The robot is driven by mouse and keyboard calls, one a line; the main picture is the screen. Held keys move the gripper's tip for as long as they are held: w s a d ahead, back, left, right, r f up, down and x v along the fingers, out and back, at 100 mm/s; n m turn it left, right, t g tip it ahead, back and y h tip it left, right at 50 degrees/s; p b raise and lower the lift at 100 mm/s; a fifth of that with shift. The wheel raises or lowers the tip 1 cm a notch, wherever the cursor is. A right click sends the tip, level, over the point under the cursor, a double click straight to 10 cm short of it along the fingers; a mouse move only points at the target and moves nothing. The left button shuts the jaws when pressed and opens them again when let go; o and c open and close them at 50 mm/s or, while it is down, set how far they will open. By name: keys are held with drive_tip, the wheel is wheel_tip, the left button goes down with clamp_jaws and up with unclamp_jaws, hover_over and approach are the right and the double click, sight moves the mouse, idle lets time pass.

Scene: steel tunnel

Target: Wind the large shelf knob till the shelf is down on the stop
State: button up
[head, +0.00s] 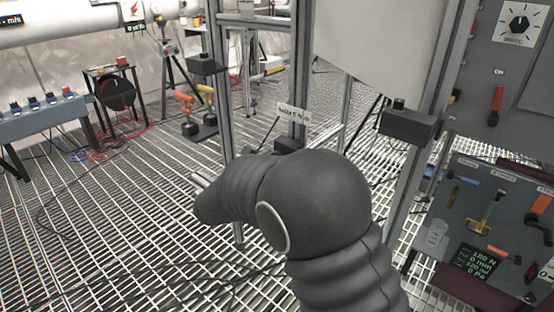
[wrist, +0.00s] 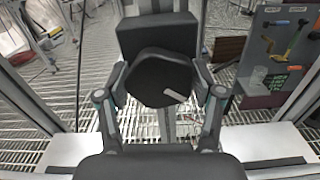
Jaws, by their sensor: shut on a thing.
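In the wrist view a large dark knob (wrist: 155,85) with a pale pointer mark at its lower right sits in front of a black block (wrist: 157,38). My gripper (wrist: 161,84) is shut on the knob, one finger on each side. In the head view my dark arm hides the knob. A small lettered label (head: 293,113) is on the middle post just above my arm; its words are too small to read surely. A pale flat panel (head: 385,38) spans the frame at the top. I cannot tell the shelf's height or its contact with a stop.
Grey metal posts (head: 438,85) flank my arm, with black boxes on the right (head: 407,123) and left (head: 204,63). A tool panel (head: 480,215) with a green-lettered display stands at the right. A blue switch bench (head: 40,115) is at far left. Grating floor between is mostly open, with cables.

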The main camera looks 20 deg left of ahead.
drive_tip(key=n, duration=0.6)
drive_tip(key=shift+f, duration=0.1)
drive_tip(key=shift+n, duration=0.3)
idle(0.3)
drive_tip(key=o, duration=1.1)
drive_tip(key=shift+o, duration=0.2)
drive_tip(key=v, duration=1.2)
